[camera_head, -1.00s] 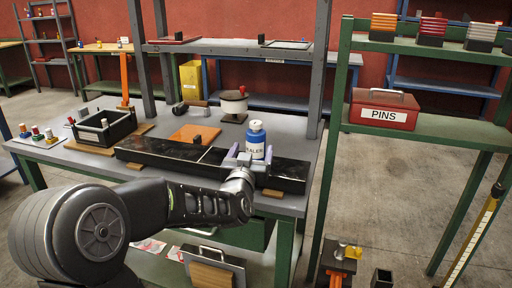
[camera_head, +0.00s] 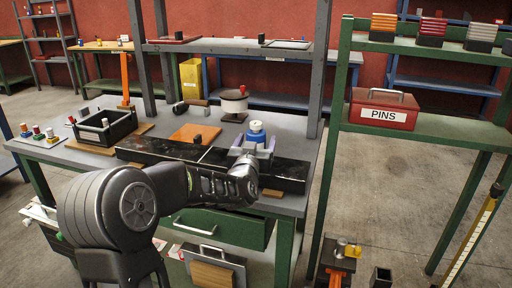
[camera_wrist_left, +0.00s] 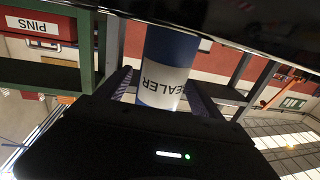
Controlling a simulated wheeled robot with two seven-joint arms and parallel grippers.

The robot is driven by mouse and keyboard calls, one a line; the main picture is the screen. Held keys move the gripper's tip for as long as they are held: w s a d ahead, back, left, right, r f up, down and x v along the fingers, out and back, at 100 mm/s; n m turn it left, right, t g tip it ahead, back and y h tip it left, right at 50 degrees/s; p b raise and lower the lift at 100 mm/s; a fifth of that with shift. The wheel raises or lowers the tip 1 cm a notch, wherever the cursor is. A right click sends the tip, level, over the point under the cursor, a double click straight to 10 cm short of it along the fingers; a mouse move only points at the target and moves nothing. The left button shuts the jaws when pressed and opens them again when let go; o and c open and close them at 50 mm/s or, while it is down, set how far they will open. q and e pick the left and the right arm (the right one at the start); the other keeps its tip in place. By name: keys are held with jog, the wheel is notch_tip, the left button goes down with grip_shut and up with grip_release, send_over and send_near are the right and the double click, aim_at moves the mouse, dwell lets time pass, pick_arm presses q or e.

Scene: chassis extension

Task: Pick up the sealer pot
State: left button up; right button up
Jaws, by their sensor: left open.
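That gripper is open, with a finger on each side of the pot. In the left wrist view, which is upside down, the pot (camera_wrist_left: 165,78) with its "SEALER" label lies between the two fingers (camera_wrist_left: 160,92). I cannot tell whether either finger touches it. My right gripper is not in view.
Bench posts rise behind. A green shelf with a red PINS box (camera_head: 383,109) stands at the right.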

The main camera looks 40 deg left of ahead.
aim_at(256, 122)
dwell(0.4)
pick_arm(q)
jog(key=c, duration=1.6)
notch_tip(256, 122, up, 10)
jog(key=shift+r+p, duration=0.1)
jog(key=shift+p, duration=0.55)
